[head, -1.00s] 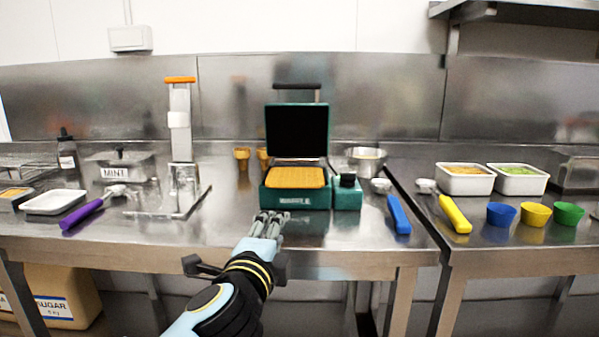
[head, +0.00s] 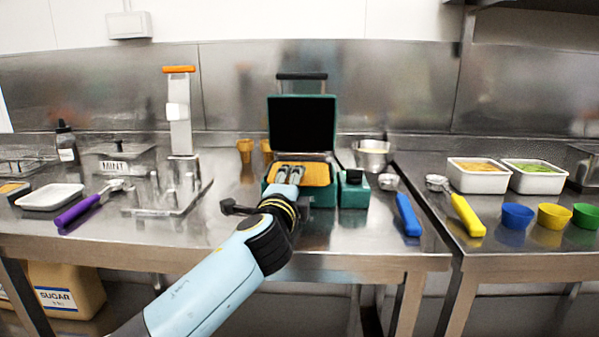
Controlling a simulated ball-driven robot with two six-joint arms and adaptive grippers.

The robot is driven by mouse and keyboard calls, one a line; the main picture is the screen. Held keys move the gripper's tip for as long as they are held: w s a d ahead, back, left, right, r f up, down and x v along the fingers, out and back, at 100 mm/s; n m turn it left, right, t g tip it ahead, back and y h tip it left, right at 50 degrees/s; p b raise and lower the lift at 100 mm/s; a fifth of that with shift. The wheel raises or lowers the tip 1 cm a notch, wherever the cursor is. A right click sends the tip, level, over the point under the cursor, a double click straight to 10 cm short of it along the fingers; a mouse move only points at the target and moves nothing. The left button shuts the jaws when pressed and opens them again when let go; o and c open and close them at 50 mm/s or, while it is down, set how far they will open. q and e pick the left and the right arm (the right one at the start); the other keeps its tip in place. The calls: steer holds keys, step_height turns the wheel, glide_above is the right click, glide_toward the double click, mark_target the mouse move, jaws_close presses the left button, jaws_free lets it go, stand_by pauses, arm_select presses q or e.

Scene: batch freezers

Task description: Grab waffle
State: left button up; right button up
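The waffle (head: 318,174) is golden and square, and lies flat on the lower plate of an open green waffle iron (head: 322,200). The iron's dark lid (head: 302,122) stands upright behind it. My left gripper (head: 289,170) reaches in from the front, with its fingers over the left part of the waffle. The fingers hide some of the waffle, and whether they touch it is unclear. Two fingers show close together; how far apart they are is hard to judge from behind. My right gripper is out of view.
A metal bowl (head: 372,154) and a blue-handled scoop (head: 408,214) are right of the iron. Cones (head: 245,150) stand behind left. A steel stand with an orange top (head: 179,69) and a purple-handled scoop (head: 78,212) are left. The counter in front is mostly clear.

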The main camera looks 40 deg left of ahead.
arm_select(q)
steer(key=shift+w+a, duration=0.2)
steer(key=shift+w, duration=0.15)
steer(key=shift+c, duration=0.6)
jaws_close()
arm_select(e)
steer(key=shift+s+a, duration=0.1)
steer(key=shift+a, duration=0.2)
